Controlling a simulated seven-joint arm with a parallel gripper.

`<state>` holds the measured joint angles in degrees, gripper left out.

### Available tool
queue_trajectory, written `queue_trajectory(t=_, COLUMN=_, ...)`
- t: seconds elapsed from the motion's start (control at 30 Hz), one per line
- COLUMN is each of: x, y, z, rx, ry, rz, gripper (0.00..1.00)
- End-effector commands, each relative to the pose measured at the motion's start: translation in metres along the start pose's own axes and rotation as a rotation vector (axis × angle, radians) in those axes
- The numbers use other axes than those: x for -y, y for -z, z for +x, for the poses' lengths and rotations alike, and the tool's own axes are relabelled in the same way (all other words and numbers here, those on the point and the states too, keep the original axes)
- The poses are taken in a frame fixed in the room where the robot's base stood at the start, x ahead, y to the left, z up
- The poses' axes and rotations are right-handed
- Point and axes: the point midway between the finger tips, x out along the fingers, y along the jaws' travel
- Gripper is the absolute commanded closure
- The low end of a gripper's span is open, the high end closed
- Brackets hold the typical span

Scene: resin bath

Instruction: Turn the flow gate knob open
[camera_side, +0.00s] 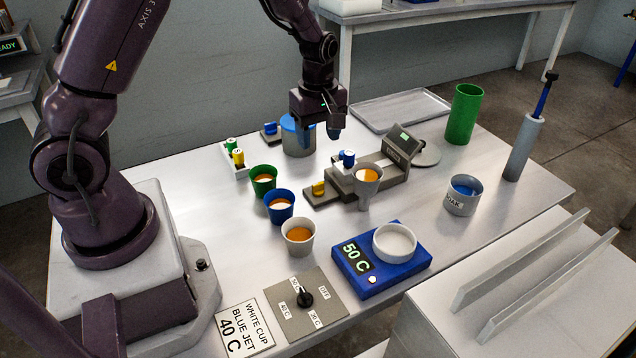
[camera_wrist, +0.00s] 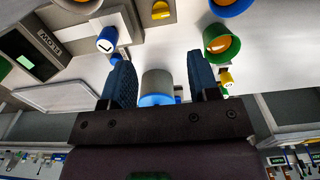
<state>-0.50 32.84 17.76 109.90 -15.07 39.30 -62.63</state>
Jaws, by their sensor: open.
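A grey device (camera_side: 385,180) stands near the middle of the table. A blue knob (camera_side: 347,157) with a dark mark on its white top sits at its left end; I take this for the flow gate knob. In the wrist view the knob (camera_wrist: 107,42) is left of my fingers, its mark clearly visible. A yellow knob (camera_side: 318,188) is on the device's low front plate and also shows in the wrist view (camera_wrist: 161,10). My gripper (camera_side: 320,128) is open and empty, pointing down above and behind the blue knob. Its fingers (camera_wrist: 160,62) are apart from the knob.
A grey-and-blue pot (camera_side: 297,140) stands just left of my gripper. Green (camera_side: 263,181), blue (camera_side: 279,207) and white (camera_side: 298,235) cups stand in front, and another cup (camera_side: 366,188) is against the device. A blue heater (camera_side: 382,270) is nearer the front edge.

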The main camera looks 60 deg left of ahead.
Motion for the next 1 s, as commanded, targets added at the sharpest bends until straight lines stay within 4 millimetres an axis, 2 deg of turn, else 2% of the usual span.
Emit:
queue_trajectory(t=0.17, x=0.002, y=-0.001, z=0.022, rx=0.003, ry=0.007, rz=-0.006, gripper=0.45)
queue_trajectory(t=0.4, x=0.002, y=0.0, z=0.072, rx=0.003, ry=0.008, rz=-0.005, gripper=0.45)
queue_trajectory(t=0.6, x=0.002, y=0.0, z=0.107, rx=0.002, ry=0.006, rz=-0.004, gripper=0.45)
queue_trajectory(t=0.8, x=0.001, y=-0.001, z=0.125, rx=0.002, ry=0.003, rz=-0.002, gripper=0.45)
queue_trajectory(t=1.0, x=0.001, y=-0.001, z=0.128, rx=0.002, ry=0.003, rz=-0.002, gripper=0.45)
